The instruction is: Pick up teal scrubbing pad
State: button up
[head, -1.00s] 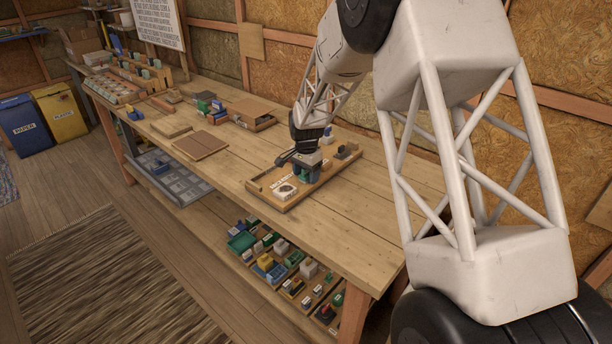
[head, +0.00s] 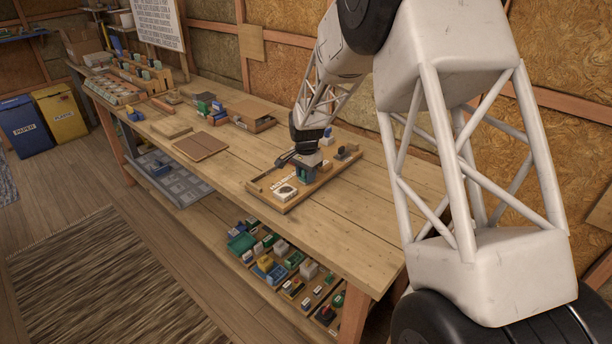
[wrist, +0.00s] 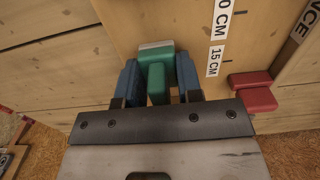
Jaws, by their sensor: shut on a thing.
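The teal scrubbing pad (wrist: 155,68), a green-teal block with a pale strip along its far edge, sits between the two blue fingers of my gripper (wrist: 158,82) in the wrist view. My gripper is shut on it. In the head view, my gripper (head: 306,176) is low over the wooden tray on the workbench, and the pad is too small and covered to make out clearly there. I cannot tell whether the pad touches the tray's surface.
A red block (wrist: 252,92) lies right of my gripper. A brown board (head: 200,147) lies left on the bench (head: 345,225). The bench's front right is clear.

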jog(key=shift+r, duration=0.1)
jog(key=shift+r, duration=0.8)
jog(key=shift+s+r, duration=0.2)
jog(key=shift+r, duration=0.7)
jog(key=s+d+r, duration=0.1)
jog(key=s+d, duration=0.1)
jog(key=s, duration=1.3)
jog(key=shift+s+d+r, duration=0.2)
